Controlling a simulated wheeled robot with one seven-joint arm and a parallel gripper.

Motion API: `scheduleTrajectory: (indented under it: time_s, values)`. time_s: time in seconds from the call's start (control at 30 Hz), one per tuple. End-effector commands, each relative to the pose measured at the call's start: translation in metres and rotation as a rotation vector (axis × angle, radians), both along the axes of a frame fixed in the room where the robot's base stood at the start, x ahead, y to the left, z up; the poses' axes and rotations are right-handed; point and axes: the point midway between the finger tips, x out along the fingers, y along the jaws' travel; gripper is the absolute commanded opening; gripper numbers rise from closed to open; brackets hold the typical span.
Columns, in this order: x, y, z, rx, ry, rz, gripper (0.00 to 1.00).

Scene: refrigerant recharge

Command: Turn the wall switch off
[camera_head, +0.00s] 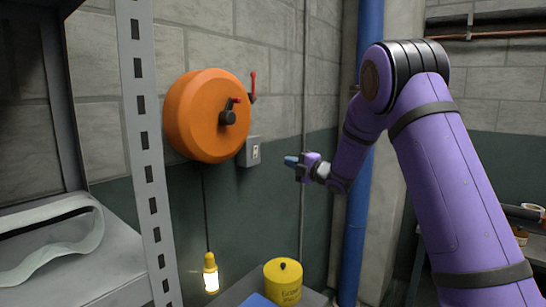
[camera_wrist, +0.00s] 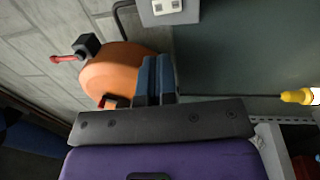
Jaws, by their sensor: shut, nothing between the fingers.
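The wall switch (camera_head: 250,152) is a small grey box with a pale plate, on the wall just right of a large orange round reel. It also shows at the top of the wrist view (camera_wrist: 168,9), cut by the frame edge. Its toggle is too small to read. My gripper (camera_head: 290,160) is to the right of the switch in the head view, apart from it, with blue fingertips pointing left. In the wrist view the blue fingers (camera_wrist: 155,78) are together and empty, with the orange reel behind them.
The orange reel (camera_head: 200,115) has a dark hub and a red-handled lever (camera_head: 252,86) beside it. A lit yellow lamp (camera_head: 210,272) hangs below on a cord. A yellow canister (camera_head: 283,281) stands below my gripper. A blue pipe (camera_head: 357,235) runs behind my arm. A metal shelf post (camera_head: 147,150) stands left.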

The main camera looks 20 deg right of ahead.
Motion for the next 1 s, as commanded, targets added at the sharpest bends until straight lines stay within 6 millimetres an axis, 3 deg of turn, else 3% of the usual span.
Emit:
scheduleTrajectory:
  time_s: [0.6, 0.8, 1.0]
  values:
    - [0.084, 0.062, 0.014, 0.0, 0.0, 0.002, 0.0]
    - [0.102, 0.074, 0.018, 0.0, 0.0, 0.0, 0.0]
    - [0.107, 0.078, 0.019, 0.001, 0.001, -0.001, 0.0]
